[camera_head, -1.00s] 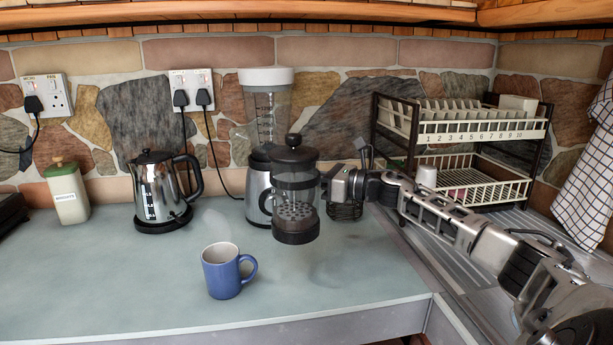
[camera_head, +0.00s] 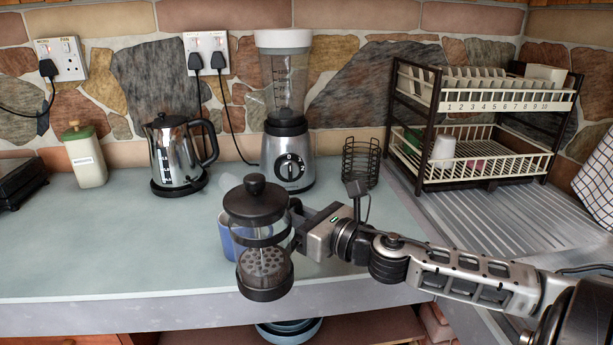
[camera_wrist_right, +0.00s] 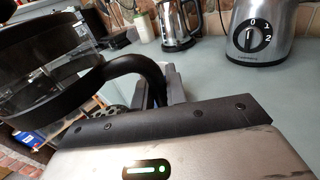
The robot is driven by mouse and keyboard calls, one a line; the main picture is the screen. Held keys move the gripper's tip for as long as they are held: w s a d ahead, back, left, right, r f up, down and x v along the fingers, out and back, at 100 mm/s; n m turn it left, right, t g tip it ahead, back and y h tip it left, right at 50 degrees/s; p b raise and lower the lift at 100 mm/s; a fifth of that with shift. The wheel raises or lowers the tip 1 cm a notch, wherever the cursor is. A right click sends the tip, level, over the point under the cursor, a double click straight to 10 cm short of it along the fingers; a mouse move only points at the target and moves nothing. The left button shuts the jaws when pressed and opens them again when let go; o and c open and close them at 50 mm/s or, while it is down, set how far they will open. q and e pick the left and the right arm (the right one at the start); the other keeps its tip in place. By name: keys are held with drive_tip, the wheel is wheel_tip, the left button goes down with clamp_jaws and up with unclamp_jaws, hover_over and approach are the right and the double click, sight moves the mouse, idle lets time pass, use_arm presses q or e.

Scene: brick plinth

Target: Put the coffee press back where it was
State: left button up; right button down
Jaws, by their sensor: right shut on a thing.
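The coffee press (camera_head: 263,268), clear glass with a black lid and black base, hangs in my right gripper (camera_head: 297,228) in the head view. The gripper is shut on its black handle, which also shows in the right wrist view (camera_wrist_right: 138,66). The press is roughly upright, in front of the counter's front edge in the picture; I cannot tell its exact height. It partly hides a blue mug (camera_head: 227,238) behind it. My left gripper is not in view.
A steel kettle (camera_head: 177,157), a blender (camera_head: 288,130) and a round wire holder (camera_head: 361,163) stand along the back of the counter (camera_head: 90,245). A dish rack (camera_head: 480,158) stands at the right on the metal drainer. Bowls (camera_head: 289,331) sit on a shelf below.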

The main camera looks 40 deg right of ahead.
drive_tip(key=s+a+f+m+h, duration=0.1)
drive_tip(key=s+a+f+h, duration=0.1)
drive_tip(key=a, duration=0.4)
drive_tip(key=s+a+f+m+h, duration=0.1)
drive_tip(key=s+a+f+h, duration=0.1)
drive_tip(key=s+a+f, duration=0.2)
drive_tip(key=s+a, duration=0.2)
drive_tip(key=a, duration=0.1)
drive_tip(key=shift+s+a+m, duration=0.15)
drive_tip(key=shift+a+m, duration=0.15)
